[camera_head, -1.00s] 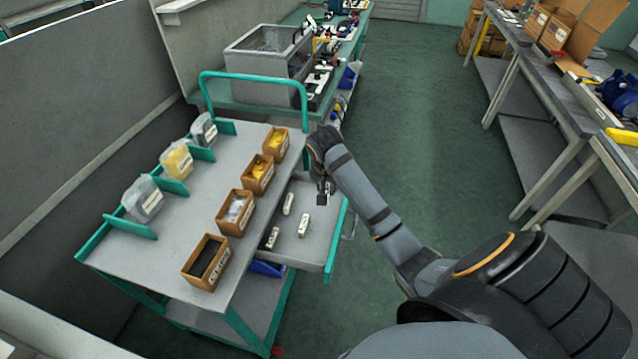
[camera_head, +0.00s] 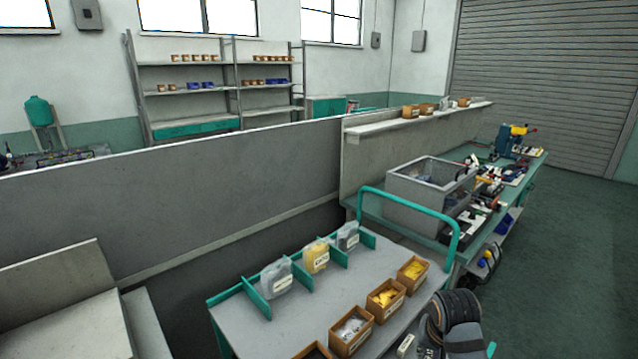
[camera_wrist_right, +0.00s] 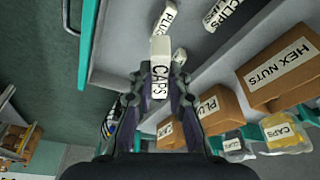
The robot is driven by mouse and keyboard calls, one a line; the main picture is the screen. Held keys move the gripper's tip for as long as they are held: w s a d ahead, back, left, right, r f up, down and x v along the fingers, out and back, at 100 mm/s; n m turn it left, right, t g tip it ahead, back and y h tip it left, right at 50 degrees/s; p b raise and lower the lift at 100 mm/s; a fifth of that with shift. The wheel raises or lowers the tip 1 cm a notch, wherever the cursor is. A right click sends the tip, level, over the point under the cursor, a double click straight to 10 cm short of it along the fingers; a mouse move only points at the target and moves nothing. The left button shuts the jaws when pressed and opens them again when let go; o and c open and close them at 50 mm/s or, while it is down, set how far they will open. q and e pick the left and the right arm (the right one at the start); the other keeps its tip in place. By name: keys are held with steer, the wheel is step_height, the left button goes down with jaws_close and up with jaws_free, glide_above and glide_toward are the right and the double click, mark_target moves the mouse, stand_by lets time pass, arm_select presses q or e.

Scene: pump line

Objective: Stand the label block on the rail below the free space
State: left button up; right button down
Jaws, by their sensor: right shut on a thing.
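The white label block (camera_wrist_right: 160,75), lettered CAPS, is held between the fingers of my right gripper (camera_wrist_right: 158,92) in the right wrist view. In the head view a white block (camera_head: 406,345) shows beside my right gripper (camera_head: 428,352) at the lower edge, near the front side of the cart top (camera_head: 300,312). Other label blocks lie beyond it in the wrist view, one reading PLUG (camera_wrist_right: 169,18) and one CLIPS (camera_wrist_right: 222,12). I cannot make out which strip is the rail or where the free space is. My left gripper is out of view.
Wooden boxes, including one of yellow parts (camera_head: 385,299), stand along the cart's near side. Clear bags, one yellow (camera_head: 316,257), stand between green dividers behind. A green handle (camera_head: 420,205) rises at the far end. A grey bin (camera_head: 428,190) stands on the bench beyond.

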steer(key=w+a+r+n+y, duration=0.1)
steer(key=w+a+n, duration=0.1)
steer(key=a+n, duration=0.2)
steer(key=a, duration=0.3)
steer(key=shift+w+a+r, duration=0.15)
steer(key=shift+a+r, duration=0.05)
steer(key=shift+a, duration=0.2)
stand_by(1.3)
steer(key=s+f, duration=0.3)
stand_by(0.4)
